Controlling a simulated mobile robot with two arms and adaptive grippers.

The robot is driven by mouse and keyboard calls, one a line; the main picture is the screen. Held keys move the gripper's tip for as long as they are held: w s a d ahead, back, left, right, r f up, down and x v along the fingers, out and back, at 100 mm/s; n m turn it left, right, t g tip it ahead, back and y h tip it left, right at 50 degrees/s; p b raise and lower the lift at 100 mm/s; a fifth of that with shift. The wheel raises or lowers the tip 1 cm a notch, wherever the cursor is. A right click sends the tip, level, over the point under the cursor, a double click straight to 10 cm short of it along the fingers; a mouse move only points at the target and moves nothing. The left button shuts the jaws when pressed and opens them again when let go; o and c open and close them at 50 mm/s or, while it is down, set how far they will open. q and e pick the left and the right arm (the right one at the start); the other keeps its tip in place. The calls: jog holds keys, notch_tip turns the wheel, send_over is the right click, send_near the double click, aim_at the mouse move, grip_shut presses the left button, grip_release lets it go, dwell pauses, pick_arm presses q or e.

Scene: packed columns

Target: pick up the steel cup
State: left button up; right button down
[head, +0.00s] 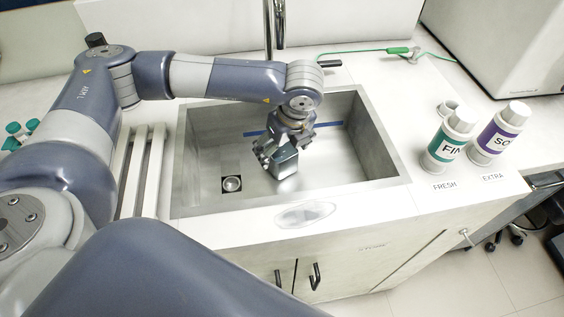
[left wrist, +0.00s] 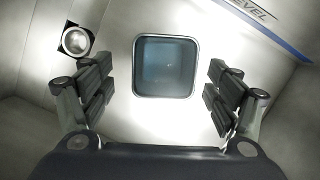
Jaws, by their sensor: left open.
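The steel cup (head: 285,163) is a squarish grey vessel inside the metal sink (head: 345,178). In the left wrist view, I look down into the dark bluish inside of the cup (left wrist: 165,67), with its rounded square rim facing the camera. My left gripper (head: 272,151) reaches down into the sink right at the cup and partly hides it in the head view. In the left wrist view, the left gripper (left wrist: 160,98) is open, its fingers on either side of the cup's line with clear gaps. I cannot tell the remaining height. My right gripper is not in view.
The sink walls surround the cup, with a drain (head: 232,184) to its left and a blue level stripe (head: 258,133) on the back wall. A tap (head: 275,30) stands behind. Two labelled bottles, one teal (head: 447,143) and one purple (head: 497,137), stand on the right counter.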

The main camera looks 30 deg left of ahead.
aim_at(277, 161)
pick_arm(q)
jog(key=shift+x, duration=1.2)
jog(key=b+x, duration=0.1)
jog(key=x, duration=0.1)
jog(key=b+x, duration=0.1)
jog(key=x, duration=0.1)
jog(key=shift+w+a+f, duration=0.15)
jog(key=shift+w+a, duration=0.05)
jog(key=shift+w, duration=0.2)
jog(key=c, duration=1.5)
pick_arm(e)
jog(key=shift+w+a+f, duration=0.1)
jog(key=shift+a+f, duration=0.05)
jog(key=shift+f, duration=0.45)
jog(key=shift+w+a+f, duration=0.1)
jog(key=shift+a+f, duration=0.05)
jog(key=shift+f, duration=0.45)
